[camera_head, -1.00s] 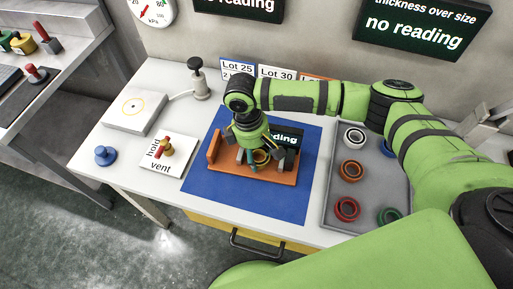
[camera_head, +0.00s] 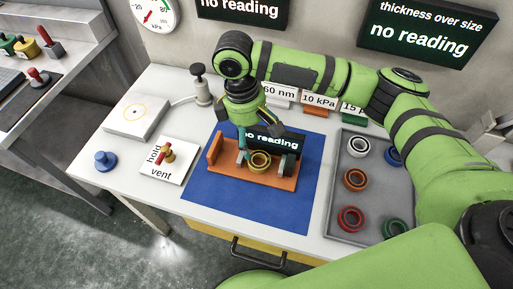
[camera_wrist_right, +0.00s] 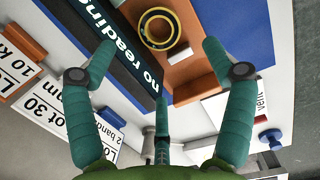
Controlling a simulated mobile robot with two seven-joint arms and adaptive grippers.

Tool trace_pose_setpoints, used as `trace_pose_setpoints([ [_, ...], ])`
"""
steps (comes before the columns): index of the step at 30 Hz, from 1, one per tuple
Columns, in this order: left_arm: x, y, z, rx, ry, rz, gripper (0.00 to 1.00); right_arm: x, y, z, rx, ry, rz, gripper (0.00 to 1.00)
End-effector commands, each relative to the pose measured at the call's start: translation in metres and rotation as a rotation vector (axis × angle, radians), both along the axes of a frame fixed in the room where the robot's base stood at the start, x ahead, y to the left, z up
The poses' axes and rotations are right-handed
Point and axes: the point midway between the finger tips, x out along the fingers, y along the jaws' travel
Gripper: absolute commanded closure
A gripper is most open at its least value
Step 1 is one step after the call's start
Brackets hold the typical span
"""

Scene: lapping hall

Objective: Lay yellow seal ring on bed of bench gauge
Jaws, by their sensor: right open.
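The yellow seal ring (camera_head: 259,161) lies on the orange bed of the bench gauge (camera_head: 224,166), between its upright left end block and its dark readout, which says "no reading". The wrist view also shows the ring (camera_wrist_right: 146,38) on the orange bed (camera_wrist_right: 190,85), beside a small white block. My right gripper (camera_head: 258,146) is above the gauge, with its fingers spread and empty, apart from the ring. In the wrist view the open fingers (camera_wrist_right: 157,52) stand on either side, with the ring beyond their tips. My left gripper is not in view.
The gauge stands on a blue mat (camera_head: 205,188). A grey tray (camera_head: 337,215) with several coloured rings is at the right. A hold/vent plate (camera_head: 177,172), a blue knob (camera_head: 105,160) and a white plate (camera_head: 131,122) are at the left. Label cards stand behind.

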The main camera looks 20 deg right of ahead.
Motion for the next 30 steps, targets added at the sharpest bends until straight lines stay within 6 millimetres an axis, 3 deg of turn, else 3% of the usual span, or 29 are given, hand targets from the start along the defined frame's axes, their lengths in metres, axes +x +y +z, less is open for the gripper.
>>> trace_pose_setpoints([
  [3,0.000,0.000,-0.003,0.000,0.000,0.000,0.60,0.002,0.002,0.016,0.001,-0.002,-0.001,0.16],
  [9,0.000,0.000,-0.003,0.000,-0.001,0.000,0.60,0.002,0.003,0.028,-0.001,0.000,-0.001,0.16],
  [30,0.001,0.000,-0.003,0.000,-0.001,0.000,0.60,0.002,0.003,0.028,-0.001,0.000,-0.001,0.16],
])
